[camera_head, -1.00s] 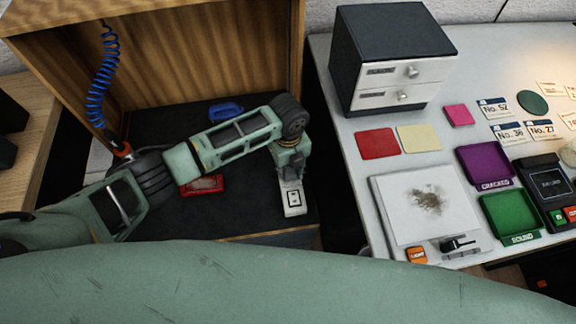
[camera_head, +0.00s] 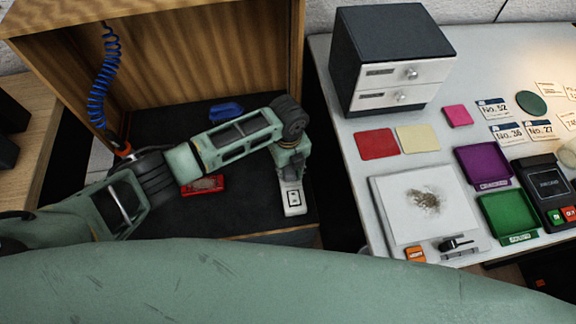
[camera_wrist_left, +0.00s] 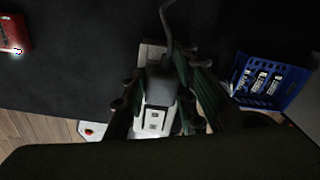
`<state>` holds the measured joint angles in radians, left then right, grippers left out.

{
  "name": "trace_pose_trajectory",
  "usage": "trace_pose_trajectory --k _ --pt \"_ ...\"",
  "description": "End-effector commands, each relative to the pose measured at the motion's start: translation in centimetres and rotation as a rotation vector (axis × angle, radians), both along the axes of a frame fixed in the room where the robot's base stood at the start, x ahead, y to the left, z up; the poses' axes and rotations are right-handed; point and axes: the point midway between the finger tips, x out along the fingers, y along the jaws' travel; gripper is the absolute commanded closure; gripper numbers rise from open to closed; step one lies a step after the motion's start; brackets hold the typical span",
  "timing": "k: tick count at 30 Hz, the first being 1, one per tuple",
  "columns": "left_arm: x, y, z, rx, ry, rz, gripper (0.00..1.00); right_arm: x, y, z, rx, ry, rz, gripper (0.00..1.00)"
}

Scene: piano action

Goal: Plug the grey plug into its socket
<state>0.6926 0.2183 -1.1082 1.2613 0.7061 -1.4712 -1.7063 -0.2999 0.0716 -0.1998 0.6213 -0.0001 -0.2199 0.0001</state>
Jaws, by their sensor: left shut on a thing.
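The grey plug (camera_wrist_left: 161,88) shows in the left wrist view, with its grey cord (camera_wrist_left: 166,20) running up out of the picture. My left gripper (camera_wrist_left: 158,98) is shut on it, a dark finger on either side. The white socket block (camera_wrist_left: 154,122) lies just below the plug in that view. I cannot tell whether the plug touches it or is in it. In the head view the gripper (camera_head: 290,180) is over the far end of the white socket block (camera_head: 293,200), and the plug is hidden behind my wrist. My right gripper is not in view.
A blue tray (camera_wrist_left: 268,82) with several slim items stands on the dark floor of the wooden cabinet. A red box (camera_head: 203,186) lies to the left. A coiled blue hose (camera_head: 102,80) hangs at the cabinet's left. A white worktable (camera_head: 345,170) is to the right.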

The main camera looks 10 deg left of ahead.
Motion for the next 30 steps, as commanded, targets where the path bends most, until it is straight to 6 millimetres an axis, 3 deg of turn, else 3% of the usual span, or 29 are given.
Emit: trace_pose_trajectory --k 19,20,27,30 --pt "0.01 -0.03 -0.4 -0.001 -0.001 0.0 0.96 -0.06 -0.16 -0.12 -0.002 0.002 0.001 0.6" --pt "0.01 -0.03 -0.4 -0.001 -0.001 -0.001 0.72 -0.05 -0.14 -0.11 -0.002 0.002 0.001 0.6" --pt "-0.01 -0.03 -0.37 0.0 0.0 0.0 0.52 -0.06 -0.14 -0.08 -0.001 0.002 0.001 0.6" --pt "-0.01 -0.02 -0.37 0.0 0.0 0.0 0.51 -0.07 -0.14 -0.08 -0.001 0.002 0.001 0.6"
